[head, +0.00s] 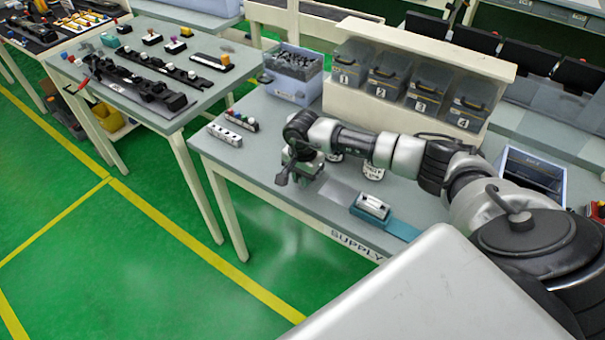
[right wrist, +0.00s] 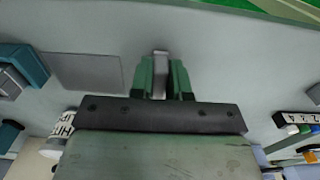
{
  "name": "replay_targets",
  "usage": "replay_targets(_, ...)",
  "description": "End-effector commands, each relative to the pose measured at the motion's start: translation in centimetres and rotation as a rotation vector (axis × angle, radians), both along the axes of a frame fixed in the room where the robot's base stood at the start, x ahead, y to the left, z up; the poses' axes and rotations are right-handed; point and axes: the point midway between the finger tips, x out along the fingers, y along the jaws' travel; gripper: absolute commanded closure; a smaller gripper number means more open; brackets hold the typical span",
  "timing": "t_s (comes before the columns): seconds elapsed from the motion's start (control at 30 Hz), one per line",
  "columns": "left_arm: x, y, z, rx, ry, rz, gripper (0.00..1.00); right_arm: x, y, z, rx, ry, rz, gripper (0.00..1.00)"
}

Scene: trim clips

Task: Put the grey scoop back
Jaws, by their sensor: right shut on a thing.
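My right gripper (head: 303,172) hangs over the supply table (head: 215,160), near its front edge. In the right wrist view, its green fingers (right wrist: 161,78) are shut on a narrow grey piece, which I take for the grey scoop (right wrist: 161,66). Only a short part of it shows between the fingers; the rest is hidden, and I cannot tell whether it touches the table. A flat darker grey rectangle (right wrist: 90,70) lies on the tabletop left of the fingers in that view. My left gripper is not in view.
A teal holder with a silver piece (head: 371,208) is at the front edge. Labelled jars (head: 373,171) stand behind my wrist. A blue crate of dark parts (head: 293,72) and numbered bins (head: 388,75) are at the back. White clip strips (head: 224,135) lie left.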

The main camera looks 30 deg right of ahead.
Motion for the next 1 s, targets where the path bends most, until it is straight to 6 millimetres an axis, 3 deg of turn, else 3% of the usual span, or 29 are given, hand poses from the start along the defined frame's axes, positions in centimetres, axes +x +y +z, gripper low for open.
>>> replay_targets(0.33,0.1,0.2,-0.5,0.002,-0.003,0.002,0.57,0.1,0.0,-0.5,0.0,-0.002,0.001,1.0)
replay_targets(0.37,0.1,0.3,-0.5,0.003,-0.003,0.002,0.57,0.1,0.0,-0.4,0.0,-0.002,0.001,0.82)
replay_targets(0.53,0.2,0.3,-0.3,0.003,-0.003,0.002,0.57,0.0,0.0,-0.3,0.001,-0.002,0.001,0.58)
replay_targets(0.83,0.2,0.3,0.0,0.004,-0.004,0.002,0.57,0.1,0.0,0.0,0.001,-0.002,0.0,0.58)
replay_targets(1.0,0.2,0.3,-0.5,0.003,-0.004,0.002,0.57,0.2,0.0,1.7,0.0,-0.006,0.002,0.58)
